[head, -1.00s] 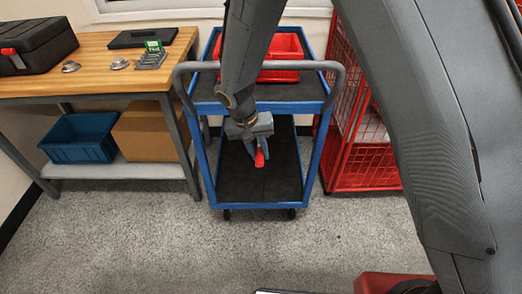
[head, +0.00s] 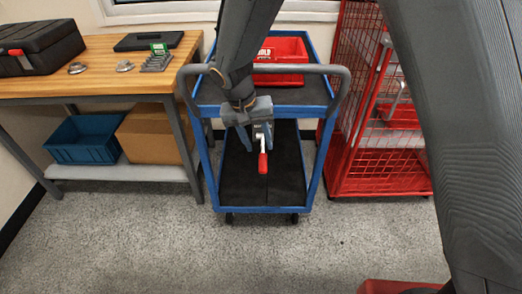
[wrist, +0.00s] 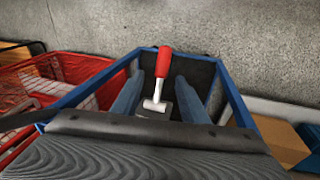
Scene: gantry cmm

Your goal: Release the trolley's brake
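The trolley (head: 272,209) has a blue frame, two dark shelves and a grey push handle. Its brake lever (head: 263,164) has a red grip on a pale metal stem and hangs at the near side, below the upper shelf. In the wrist view the lever's red grip (wrist: 164,62) lies between the two fingers and points away, with its pale base nearer the palm. My gripper (head: 248,146) is open, with a finger on either side of the lever and a visible gap to each. It also shows in the wrist view (wrist: 159,84).
A red bin (head: 280,60) sits on the trolley's upper shelf. A red wire cage (head: 378,170) stands close on the right. A wooden workbench (head: 100,82) with a toolbox (head: 38,45) stands on the left.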

